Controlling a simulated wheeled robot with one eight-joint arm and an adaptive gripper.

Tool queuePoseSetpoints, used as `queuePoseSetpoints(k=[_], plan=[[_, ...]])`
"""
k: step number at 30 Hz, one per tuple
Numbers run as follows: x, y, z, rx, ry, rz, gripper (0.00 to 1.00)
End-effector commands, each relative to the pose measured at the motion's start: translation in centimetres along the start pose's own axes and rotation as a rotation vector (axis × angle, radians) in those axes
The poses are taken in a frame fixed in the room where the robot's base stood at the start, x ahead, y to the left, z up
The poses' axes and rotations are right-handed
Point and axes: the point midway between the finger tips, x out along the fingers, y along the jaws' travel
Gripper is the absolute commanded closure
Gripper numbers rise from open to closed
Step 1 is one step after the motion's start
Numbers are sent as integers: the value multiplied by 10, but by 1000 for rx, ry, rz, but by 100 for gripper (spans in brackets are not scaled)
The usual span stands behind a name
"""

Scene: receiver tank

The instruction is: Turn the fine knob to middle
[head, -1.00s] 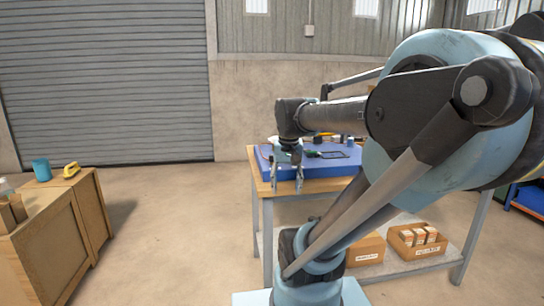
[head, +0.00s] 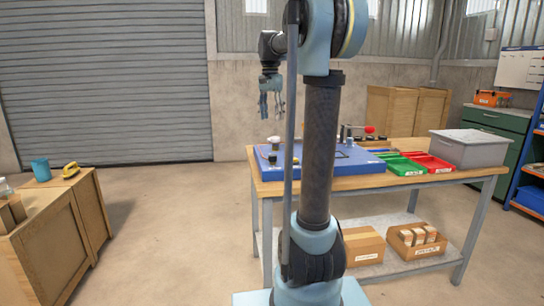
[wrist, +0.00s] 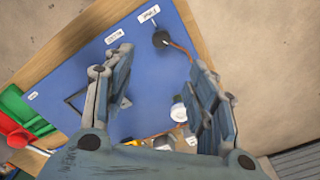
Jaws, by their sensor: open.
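My gripper (head: 271,104) is open and empty, pointing down above the left end of the blue board (head: 330,172) on the workbench. In the wrist view my gripper (wrist: 163,65) has its fingers spread over the blue board (wrist: 80,75). A round white knob-like part (wrist: 179,112) shows beside the right finger, apart from it as far as I can tell. A black round part (wrist: 160,38) with an orange wire lies near the board's edge.
Green (head: 403,164) and red (head: 430,162) trays and a grey bin (head: 470,148) stand on the bench's right. A red ball-ended lever (head: 369,129) rises behind the board. Wooden crates (head: 45,225) stand at left. Floor between is clear.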

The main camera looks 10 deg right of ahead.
Motion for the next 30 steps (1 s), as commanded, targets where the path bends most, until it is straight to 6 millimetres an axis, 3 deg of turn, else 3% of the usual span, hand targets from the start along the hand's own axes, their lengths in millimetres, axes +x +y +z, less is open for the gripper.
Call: queuePoseSetpoints(k=[8,30], plan=[[12,-5,-5,15,-3,3,48],[139,-5,-4,13,-2,3,48]])
